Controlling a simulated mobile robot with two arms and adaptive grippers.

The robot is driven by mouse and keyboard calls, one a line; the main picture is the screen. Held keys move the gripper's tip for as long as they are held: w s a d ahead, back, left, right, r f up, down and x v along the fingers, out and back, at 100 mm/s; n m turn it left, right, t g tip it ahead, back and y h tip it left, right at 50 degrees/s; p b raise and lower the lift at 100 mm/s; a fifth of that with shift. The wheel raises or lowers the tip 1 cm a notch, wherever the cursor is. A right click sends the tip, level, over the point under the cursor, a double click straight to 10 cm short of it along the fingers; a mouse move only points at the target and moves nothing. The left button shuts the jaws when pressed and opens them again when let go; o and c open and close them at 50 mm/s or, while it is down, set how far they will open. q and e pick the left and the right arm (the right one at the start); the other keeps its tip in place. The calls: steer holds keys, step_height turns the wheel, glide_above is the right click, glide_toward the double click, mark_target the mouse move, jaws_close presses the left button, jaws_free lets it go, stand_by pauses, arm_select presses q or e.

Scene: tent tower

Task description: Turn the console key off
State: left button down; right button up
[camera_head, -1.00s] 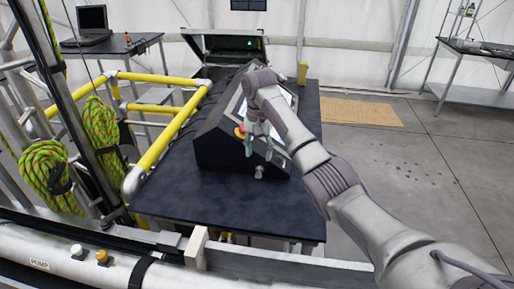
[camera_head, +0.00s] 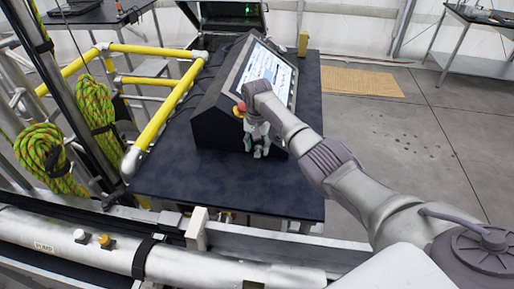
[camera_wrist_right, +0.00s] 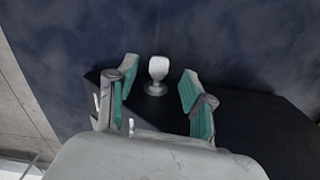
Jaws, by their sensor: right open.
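The console (camera_head: 215,120) is a black sloped box with a lit screen (camera_head: 270,72), standing on a dark table. Its key (camera_wrist_right: 158,68) is a small pale grey knob on a round base, low on the console's black face. My right gripper (camera_head: 260,148) is open in front of that face. In the right wrist view, its green-padded fingers (camera_wrist_right: 158,82) stand on either side of the key, apart from it. In the head view the gripper hides the key. My left gripper is not in view.
A red stop button (camera_head: 239,109) sits on the console close beside my right gripper. Yellow rails (camera_head: 165,120) run left of the dark table (camera_head: 170,185). The tabletop in front of the console is clear.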

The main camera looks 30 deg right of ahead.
steer(key=shift+f, duration=1)
jaws_close()
steer(key=shift+a+f, duration=0.1)
steer(key=h+b, duration=0.1)
steer(key=b, duration=0.1)
steer(key=g+h+b, duration=0.1)
steer(key=b, duration=0.2)
steer(key=shift+w+a+f, duration=0.15)
steer(key=shift+a+f, duration=0.05)
steer(key=shift+r+g+b, duration=0.2)
steer(key=shift+g+b, duration=0.1)
steer(key=shift+b, duration=0.15)
steer(key=shift+r, duration=0.1)
